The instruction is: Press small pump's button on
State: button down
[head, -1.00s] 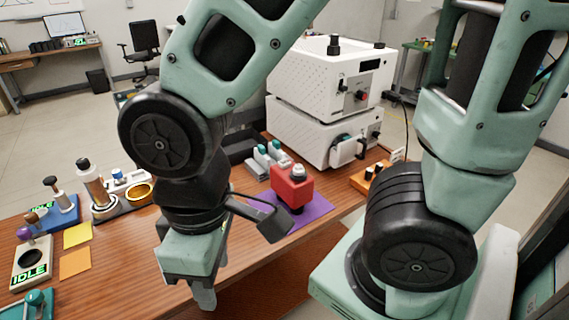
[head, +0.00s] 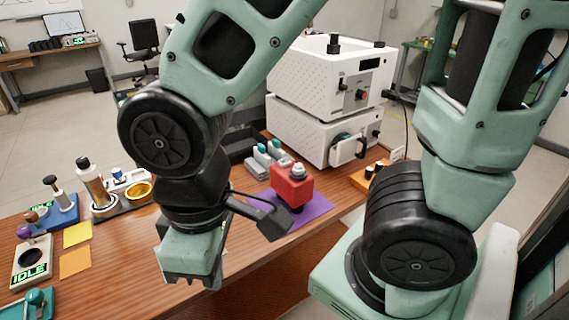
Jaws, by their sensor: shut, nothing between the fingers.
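My gripper (head: 190,279) hangs at the lower middle of the head view, over the near edge of the wooden table. It is shut and empty, and its fingertips are small and partly hidden behind its own body. A red block-shaped device (head: 292,186) with a pale round top stands on a purple mat (head: 313,208), right of my gripper and apart from it. Two stacked white machines (head: 310,130) with knobs stand behind it. No label shows which device is the small pump, and its button cannot be made out for sure.
The wooden table (head: 120,258) has bare room left of my gripper. Yellow (head: 77,235) and orange (head: 75,262) cards lie there. A beige unit reading IDLE (head: 32,262) stands far left. Small grey-white items (head: 262,158) stand behind the red device, and an orange block (head: 365,179) stands right.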

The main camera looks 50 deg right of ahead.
aim_at(286, 162)
jog(key=k+l, duration=0.1)
jog(key=l, duration=0.9)
jog(key=k+l+u, duration=0.1)
jog(key=l, duration=0.4)
jog(key=k+l, duration=0.15)
jog(key=l, duration=0.35)
